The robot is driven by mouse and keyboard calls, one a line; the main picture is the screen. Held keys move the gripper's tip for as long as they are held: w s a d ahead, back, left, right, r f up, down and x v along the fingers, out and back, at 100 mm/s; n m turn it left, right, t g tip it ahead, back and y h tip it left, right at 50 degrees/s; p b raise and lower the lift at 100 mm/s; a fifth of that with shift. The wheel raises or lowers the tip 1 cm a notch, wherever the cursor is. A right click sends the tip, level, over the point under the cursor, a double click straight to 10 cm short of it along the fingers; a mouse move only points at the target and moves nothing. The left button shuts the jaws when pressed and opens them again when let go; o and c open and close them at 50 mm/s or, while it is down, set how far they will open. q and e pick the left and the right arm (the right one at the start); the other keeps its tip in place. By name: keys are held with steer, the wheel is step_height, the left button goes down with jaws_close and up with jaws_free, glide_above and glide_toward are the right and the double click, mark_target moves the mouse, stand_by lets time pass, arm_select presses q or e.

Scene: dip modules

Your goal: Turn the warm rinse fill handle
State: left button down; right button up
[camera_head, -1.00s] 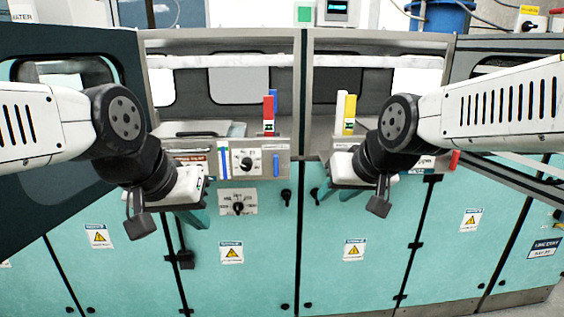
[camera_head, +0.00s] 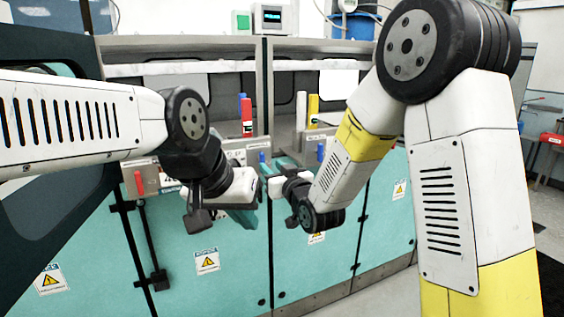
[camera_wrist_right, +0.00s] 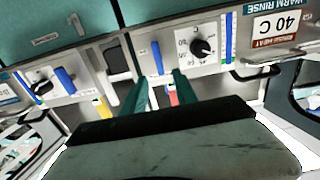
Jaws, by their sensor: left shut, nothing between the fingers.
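A warm rinse label (camera_wrist_right: 272,24) shows at the upper right of the right wrist view. Left of it is a panel with a black knob (camera_wrist_right: 203,47) and a short blue handle (camera_wrist_right: 157,57). No label marks which handle is the fill one. My right gripper (camera_wrist_right: 161,80) is open, its teal fingers apart, with the blue handle's end near and between the fingertips; contact cannot be told. In the head view my right gripper (camera_head: 279,168) is at the panel front beside a blue handle (camera_head: 262,157). My left gripper (camera_head: 243,217) is shut and empty, low before the teal cabinet.
Another blue handle (camera_wrist_right: 64,79) and knob (camera_wrist_right: 41,87) are at the left in the wrist view. A red handle (camera_head: 139,183) sits on the left panel. Red (camera_head: 247,118) and yellow (camera_head: 313,108) upright pieces stand behind. Teal cabinet doors (camera_head: 205,235) fill the front below.

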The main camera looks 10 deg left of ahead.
mark_target(263, 159)
steer(key=x, duration=0.7)
steer(key=shift+a, duration=0.1)
steer(key=shift+c, duration=0.4)
jaws_close()
